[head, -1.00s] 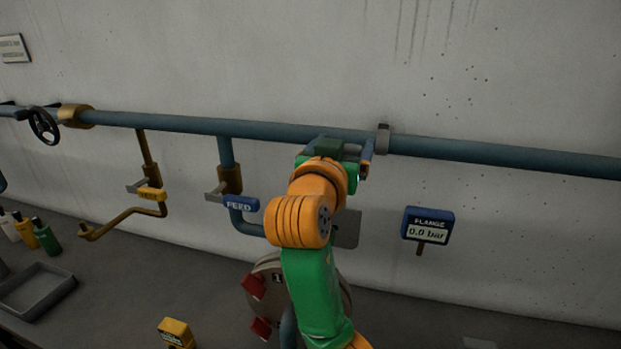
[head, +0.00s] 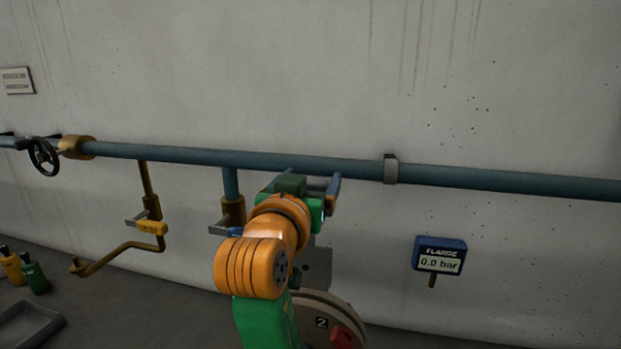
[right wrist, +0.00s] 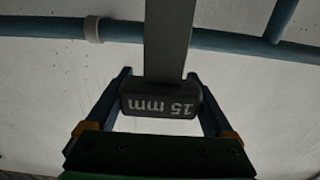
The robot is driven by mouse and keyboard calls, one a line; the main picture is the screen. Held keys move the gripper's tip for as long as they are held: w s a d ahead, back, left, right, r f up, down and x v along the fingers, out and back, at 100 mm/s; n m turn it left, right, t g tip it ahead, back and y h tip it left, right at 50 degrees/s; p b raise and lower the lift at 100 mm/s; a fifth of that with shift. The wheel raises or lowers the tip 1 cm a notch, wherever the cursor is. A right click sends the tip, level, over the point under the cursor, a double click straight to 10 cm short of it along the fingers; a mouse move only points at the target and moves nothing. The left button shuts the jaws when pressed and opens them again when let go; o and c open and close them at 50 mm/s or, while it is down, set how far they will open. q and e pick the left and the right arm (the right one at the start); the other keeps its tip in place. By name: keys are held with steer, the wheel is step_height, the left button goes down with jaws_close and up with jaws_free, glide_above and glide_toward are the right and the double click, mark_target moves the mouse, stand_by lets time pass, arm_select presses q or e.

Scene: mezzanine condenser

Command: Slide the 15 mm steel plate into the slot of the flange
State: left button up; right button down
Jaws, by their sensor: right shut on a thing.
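My right gripper (head: 318,192) is shut on the black handle of the 15 mm steel plate. The handle (right wrist: 160,100), marked "15 mm", sits between the two blue fingers in the right wrist view, where the gripper (right wrist: 158,82) also shows. The grey plate (right wrist: 167,40) extends away from the handle. In the head view the plate (head: 317,266) hangs below the gripper, partly hidden by my arm. The flange (head: 312,299) is low in the picture, below the plate, marked "2" with a red part. My arm and the picture edge hide much of it; its slot cannot be made out. My left gripper is out of view.
A blue pipe (head: 475,178) runs along the wall behind the gripper.

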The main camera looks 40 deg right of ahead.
mark_target(307, 281)
step_height(307, 281, down, 3)
steer(key=shift+d+b, duration=0.15)
steer(key=shift+b, duration=0.7)
steer(key=shift+s, duration=0.1)
stand_by(0.5)
steer(key=shift+f+b, duration=6.5)
steer(key=shift+f, duration=1.05)
jaws_free()
